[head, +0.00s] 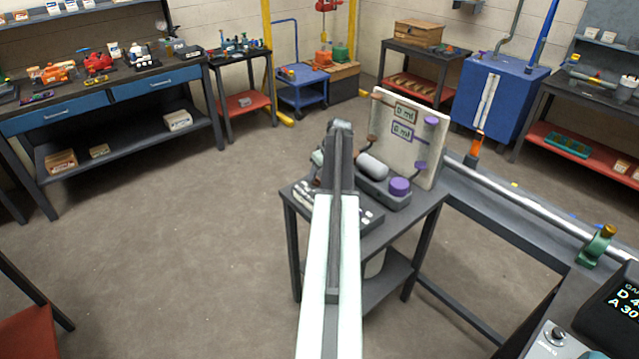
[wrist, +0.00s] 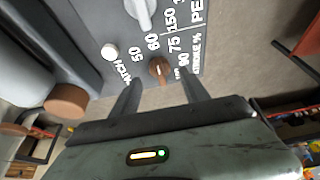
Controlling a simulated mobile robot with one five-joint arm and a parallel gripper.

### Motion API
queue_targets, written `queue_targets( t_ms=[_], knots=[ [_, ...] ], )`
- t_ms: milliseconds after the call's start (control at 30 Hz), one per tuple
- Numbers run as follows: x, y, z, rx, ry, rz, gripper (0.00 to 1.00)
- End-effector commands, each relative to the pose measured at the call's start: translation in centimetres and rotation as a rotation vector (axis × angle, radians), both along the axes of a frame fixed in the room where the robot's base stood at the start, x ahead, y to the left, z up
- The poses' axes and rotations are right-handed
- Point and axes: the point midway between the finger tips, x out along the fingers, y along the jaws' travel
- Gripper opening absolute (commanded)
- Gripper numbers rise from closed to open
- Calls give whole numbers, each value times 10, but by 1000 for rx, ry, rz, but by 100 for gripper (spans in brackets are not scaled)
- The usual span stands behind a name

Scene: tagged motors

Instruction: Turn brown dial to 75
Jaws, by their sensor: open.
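The brown dial (wrist: 160,69) is on a dark grey panel (wrist: 98,20) with white print in the wrist view. My gripper (wrist: 161,79) is open, with one finger on each side of the dial. Whether the fingers touch the dial or the panel is not clear. In the head view my own arm hides the dial and the gripper; part of the panel (head: 366,215) shows beside the arm on a small dark table (head: 425,214).
A white knob (wrist: 140,12) and a round white button (wrist: 110,52) are close to the dial. A grey cylinder with a brown end (wrist: 67,99) lies left in the wrist view. A tagged board (head: 408,150) stands behind a grey motor (head: 372,166). Open floor lies to the left.

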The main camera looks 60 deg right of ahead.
Motion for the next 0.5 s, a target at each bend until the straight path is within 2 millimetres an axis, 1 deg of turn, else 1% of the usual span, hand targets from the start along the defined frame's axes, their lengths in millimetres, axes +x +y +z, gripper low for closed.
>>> queue_targets(
  t_ms=[33, 133, 233, 433, 467, 500],
  knots=[
    [4, -2, -19, 0, 0, 1, 54],
    [9, -4, -30, 0, 0, 0, 54],
    [12, -5, -33, 0, 0, 0, 54],
    [11, -4, -31, -1, 0, -1, 54],
    [11, -4, -31, -1, 0, -1, 51],
    [11, -4, -30, -1, 0, -1, 40]
  ],
)
